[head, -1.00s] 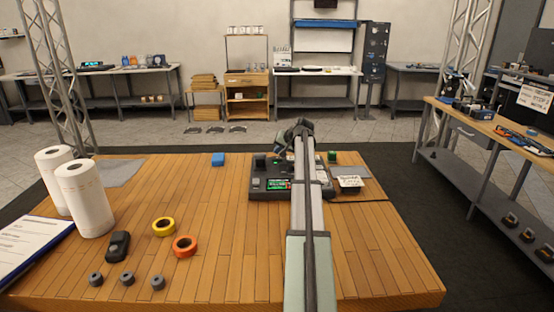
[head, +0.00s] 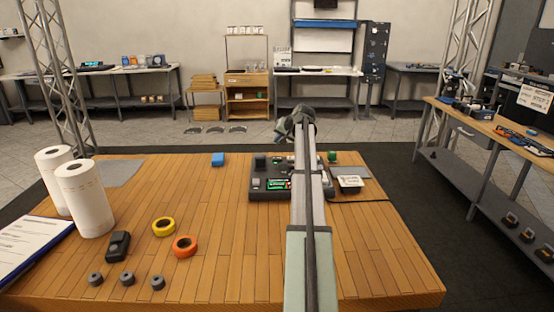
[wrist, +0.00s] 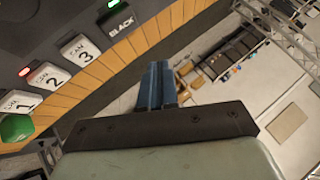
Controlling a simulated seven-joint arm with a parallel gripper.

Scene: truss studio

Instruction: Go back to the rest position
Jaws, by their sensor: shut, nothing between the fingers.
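My gripper shows in the wrist view (wrist: 157,88) with its two blue fingers together and nothing between them. It points past the table's far edge. In the head view my arm reaches forward over the table, and its end is up near the far edge; the fingers cannot be made out there.
The table's front right is clear.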

